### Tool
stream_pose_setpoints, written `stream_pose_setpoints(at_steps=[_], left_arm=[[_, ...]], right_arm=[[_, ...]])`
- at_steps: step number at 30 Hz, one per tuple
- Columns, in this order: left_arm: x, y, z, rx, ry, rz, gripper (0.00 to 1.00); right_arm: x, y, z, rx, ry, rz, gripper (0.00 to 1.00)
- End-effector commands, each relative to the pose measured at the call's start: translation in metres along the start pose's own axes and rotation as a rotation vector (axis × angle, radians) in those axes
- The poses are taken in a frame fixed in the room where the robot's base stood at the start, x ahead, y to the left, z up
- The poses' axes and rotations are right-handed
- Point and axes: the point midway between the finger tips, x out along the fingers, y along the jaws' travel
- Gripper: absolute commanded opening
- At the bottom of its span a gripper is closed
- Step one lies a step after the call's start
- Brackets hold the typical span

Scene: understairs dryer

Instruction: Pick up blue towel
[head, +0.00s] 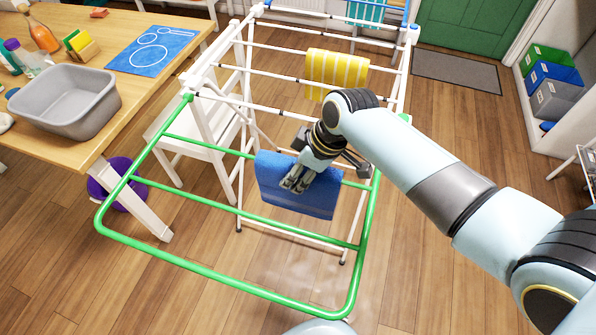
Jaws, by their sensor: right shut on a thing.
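The blue towel (316,203) hangs over a bar of the green-framed wing (215,276) of the drying rack, in the middle of the head view. My right gripper (297,185) comes in from the right and is shut on the towel's upper part. The gripper and wrist cover part of the towel's top edge. The towel still lies against the rack bars. My left gripper is not in view.
A yellow striped towel (337,72) hangs farther back on the white rack. A wooden table (130,87) with a grey basin (64,101) stands at left, a white chair (190,135) beside it. Coloured bins (552,80) stand at right.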

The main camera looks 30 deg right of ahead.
Motion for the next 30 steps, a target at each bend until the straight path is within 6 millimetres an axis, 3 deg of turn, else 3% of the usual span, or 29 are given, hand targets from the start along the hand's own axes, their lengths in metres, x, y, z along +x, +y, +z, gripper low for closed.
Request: stream_pose_setpoints(at_steps=[8, 21, 30], left_arm=[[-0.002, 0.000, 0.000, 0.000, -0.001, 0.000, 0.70], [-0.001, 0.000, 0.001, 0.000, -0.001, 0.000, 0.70], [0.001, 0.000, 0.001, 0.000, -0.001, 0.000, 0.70]], right_arm=[[-0.036, 0.001, -0.016, -0.002, 0.003, 0.003, 0.00], [-0.122, 0.001, -0.052, -0.002, 0.004, 0.002, 0.00], [-0.159, 0.001, -0.067, 0.000, 0.001, 0.001, 0.00]])
